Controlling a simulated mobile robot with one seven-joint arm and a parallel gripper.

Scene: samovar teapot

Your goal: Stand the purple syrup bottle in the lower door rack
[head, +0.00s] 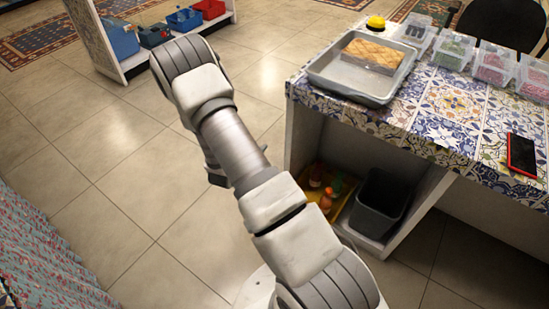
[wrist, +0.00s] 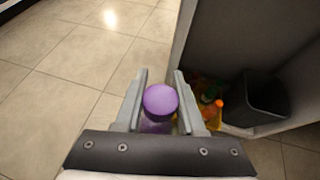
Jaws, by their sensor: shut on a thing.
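In the wrist view my gripper (wrist: 158,88) is shut on the purple syrup bottle (wrist: 160,101). Its round purple cap stands between the two grey fingers, and part of its body shows below the cap. The bottle is held in front of the open cabinet, to the left of its side panel. In the head view my own arm hides the bottle and most of the gripper. I cannot make out a door rack in either view.
A tiled counter (head: 459,109) carries a grey tray (head: 320,76), clear bins and a red phone (head: 521,155). Its open cabinet holds a yellow tray (head: 317,217) with several bottles and a dark bin (head: 378,204). The tiled floor (head: 120,170) left of my arm is clear.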

